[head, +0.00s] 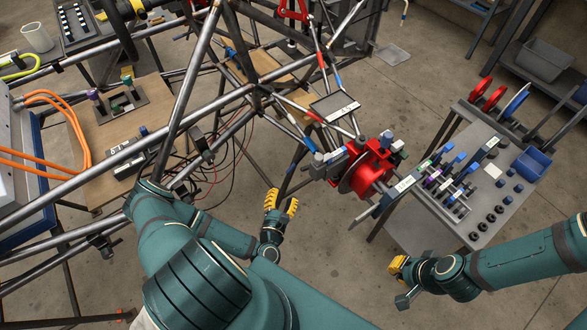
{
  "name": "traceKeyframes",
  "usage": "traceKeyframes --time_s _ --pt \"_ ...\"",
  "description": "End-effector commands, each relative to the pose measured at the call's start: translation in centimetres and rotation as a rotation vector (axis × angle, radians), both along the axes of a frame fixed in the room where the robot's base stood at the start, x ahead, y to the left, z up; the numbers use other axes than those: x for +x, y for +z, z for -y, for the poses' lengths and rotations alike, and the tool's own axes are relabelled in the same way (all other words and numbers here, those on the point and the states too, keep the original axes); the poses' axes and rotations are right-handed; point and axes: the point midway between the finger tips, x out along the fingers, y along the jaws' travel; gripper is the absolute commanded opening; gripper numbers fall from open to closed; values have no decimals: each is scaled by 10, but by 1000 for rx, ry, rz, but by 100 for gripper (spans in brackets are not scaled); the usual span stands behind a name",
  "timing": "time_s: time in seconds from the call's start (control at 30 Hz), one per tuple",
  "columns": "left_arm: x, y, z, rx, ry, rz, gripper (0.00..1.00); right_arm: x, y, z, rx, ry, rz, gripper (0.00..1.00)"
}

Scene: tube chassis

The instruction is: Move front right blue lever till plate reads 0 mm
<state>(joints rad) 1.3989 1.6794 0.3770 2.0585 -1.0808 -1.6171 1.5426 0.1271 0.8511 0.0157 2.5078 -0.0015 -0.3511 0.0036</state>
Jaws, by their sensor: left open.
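Small plates with dark marks show at the red hub's right (405,184), at the table's back (491,142) and on the left board (117,150); their readings are too small to tell. Blue-topped handles stand on the grey table at right, one of them a blue handle (460,158). A blue piece (399,144) also sits by the red hub (370,170). I cannot tell which is the front right blue lever. My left gripper (281,203) is open and empty, below left of the hub. My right gripper (399,268) is left of the table's front edge, its fingers partly hidden.
The tube chassis (185,90) fills the upper left, with loose wires beneath. A dark screen (334,107) hangs on it. The grey table (420,219) carries several dark knobs, handles and a blue bin (531,163). Bare floor (335,245) lies between my grippers.

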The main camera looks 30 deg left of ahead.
Motion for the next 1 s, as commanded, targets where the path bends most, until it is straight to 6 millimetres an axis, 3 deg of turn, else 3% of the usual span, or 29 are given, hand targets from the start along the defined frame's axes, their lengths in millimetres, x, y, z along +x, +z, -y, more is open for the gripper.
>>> traceKeyframes --time_s 0.5,0.7,1.0 --pt "91 0 -30 4 -1 -1 43 2 -10 0 -1 -1 5 0" --pt "108 0 -35 3 -2 -2 43 2 -11 0 -1 -1 6 0" --pt "111 0 -36 2 -2 -3 43 3 -11 1 -1 -1 6 0"
